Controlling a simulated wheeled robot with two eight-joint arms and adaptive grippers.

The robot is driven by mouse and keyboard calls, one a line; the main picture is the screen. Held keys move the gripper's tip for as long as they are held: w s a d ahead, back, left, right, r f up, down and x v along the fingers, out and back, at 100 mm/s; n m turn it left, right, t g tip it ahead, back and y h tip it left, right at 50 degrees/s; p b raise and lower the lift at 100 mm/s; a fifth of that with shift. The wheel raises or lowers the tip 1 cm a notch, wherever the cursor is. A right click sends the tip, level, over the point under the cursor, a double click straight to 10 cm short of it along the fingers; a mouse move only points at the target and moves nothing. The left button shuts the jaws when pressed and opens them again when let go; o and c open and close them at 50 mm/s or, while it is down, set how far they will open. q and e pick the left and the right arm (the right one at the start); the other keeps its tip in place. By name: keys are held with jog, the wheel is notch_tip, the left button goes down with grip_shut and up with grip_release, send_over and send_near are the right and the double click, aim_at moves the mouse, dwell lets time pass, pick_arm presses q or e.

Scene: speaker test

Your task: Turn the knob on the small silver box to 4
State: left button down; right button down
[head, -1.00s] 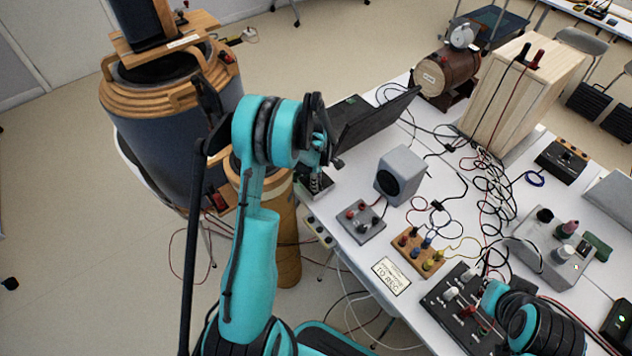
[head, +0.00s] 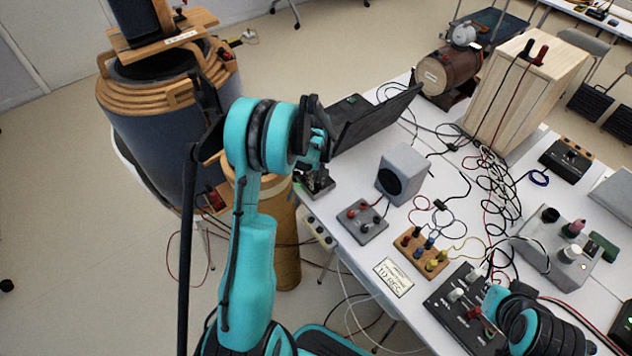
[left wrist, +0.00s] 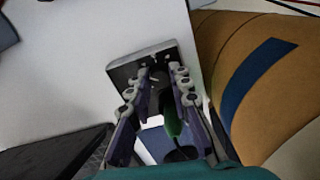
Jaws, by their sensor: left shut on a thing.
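The small silver box (head: 322,188) sits at the near left edge of the white table, beside the open laptop. My left gripper (head: 316,172) is over it, with the fingers pointing down at its top. In the left wrist view the box (left wrist: 121,71) shows as a dark grey metal plate with faint marks. The left gripper (left wrist: 160,68) has both fingertips at the middle of this plate, shut on the knob. The fingertips hide the knob, and I cannot read its setting. My right arm shows at the lower right of the head view, but its gripper is not visible.
The black laptop (head: 372,118) stands close behind my left gripper. A grey speaker (head: 403,174), a grey terminal box (head: 361,222) and a wooden socket block (head: 421,251) are to the right. Loose cables cover the table's middle. A large wood-rimmed drum (head: 150,150) stands at left.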

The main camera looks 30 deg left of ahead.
aim_at(316, 182)
pick_arm(q)
jog(key=shift+m, duration=0.6)
jog(key=c, duration=1.4)
grip_release()
jog(key=shift+o, duration=0.2)
jog(key=shift+r, duration=0.1)
notch_tip(316, 182, up, 12)
